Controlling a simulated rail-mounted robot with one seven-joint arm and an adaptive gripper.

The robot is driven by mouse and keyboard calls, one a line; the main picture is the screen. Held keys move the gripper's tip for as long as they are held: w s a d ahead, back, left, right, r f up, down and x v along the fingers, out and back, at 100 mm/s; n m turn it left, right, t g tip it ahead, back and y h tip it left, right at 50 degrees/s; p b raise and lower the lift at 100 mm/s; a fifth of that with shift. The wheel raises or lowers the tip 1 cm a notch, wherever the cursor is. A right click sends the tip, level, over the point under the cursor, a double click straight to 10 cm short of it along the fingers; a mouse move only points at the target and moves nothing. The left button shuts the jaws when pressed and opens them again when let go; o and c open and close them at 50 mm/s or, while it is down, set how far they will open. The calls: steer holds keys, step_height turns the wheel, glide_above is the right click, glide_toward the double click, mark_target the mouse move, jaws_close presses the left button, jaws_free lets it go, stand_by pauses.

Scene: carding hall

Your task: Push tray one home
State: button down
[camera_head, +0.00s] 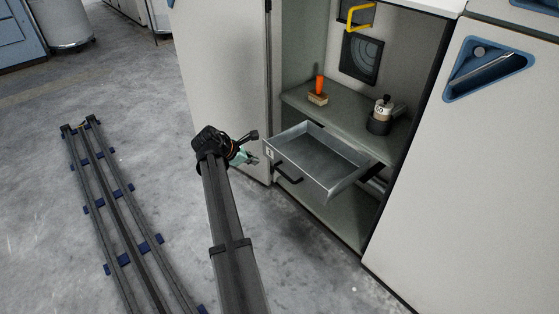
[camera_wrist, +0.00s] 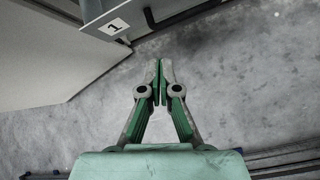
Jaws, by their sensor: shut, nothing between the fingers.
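Tray one (camera_head: 322,157) is a grey metal drawer-like tray, pulled out of the open cabinet below the shelf. It looks empty. Its front has a white label and a black handle (camera_head: 287,174). In the wrist view the tray front (camera_wrist: 90,8) shows at the top left, with the label "1" (camera_wrist: 114,26) and part of the handle (camera_wrist: 160,18). My gripper (camera_head: 253,160) is just left of the tray front, with a small gap apparent. In the wrist view my gripper (camera_wrist: 159,68) is shut and empty, its fingertips below the tray front in the picture.
The shelf (camera_head: 345,122) above the tray holds an orange-handled brush (camera_head: 318,90) and a dark pot with a white-topped container (camera_head: 381,115). A cabinet door (camera_head: 226,80) stands left of the opening. Rails (camera_head: 115,210) lie on the floor at left. Floor between is clear.

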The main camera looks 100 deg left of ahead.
mark_target(285, 160)
steer(key=w+a+f+n+b, duration=0.1)
steer(key=w+a+f, duration=0.1)
steer(key=w+a+f+n+b, duration=0.1)
steer(key=w+a+f+b, duration=0.1)
steer(key=w+a, duration=0.1)
steer(key=w+a+f+n+b, duration=0.1)
steer(key=w+a+f+n, duration=0.1)
steer(key=a, duration=0.1)
steer(key=shift+w+a+f+t, duration=0.1)
steer(key=shift+w+f+t, duration=0.2)
steer(key=shift+w+f, duration=0.1)
steer(key=shift+w+a+r+b, duration=0.1)
steer(key=shift+w+a+b, duration=0.2)
stand_by(0.3)
